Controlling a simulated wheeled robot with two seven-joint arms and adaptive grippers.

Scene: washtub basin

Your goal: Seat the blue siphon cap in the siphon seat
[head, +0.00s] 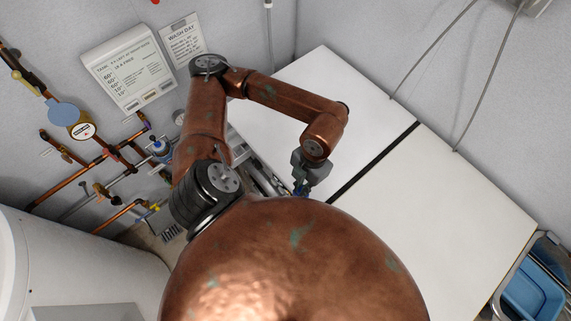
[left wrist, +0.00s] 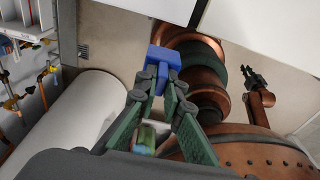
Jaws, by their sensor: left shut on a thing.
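My left gripper (head: 300,186) hangs at the end of the copper arm, over the near edge of the white top. In the left wrist view, its fingers (left wrist: 160,74) are shut on the blue siphon cap (left wrist: 164,58), a blocky blue piece held at the fingertips. In the head view only a little blue shows at the fingertips. My right gripper (left wrist: 257,79) is a small dark shape at the right of the left wrist view, apart from the cap; its jaws are too small to read. I cannot make out the siphon seat in either view.
The white top (head: 440,205) is bare, with a dark gap across it. Copper pipes with valves (head: 85,188) line the wall at left. A white rounded tank (head: 75,260) stands at lower left. A blue tub (head: 533,290) is at lower right.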

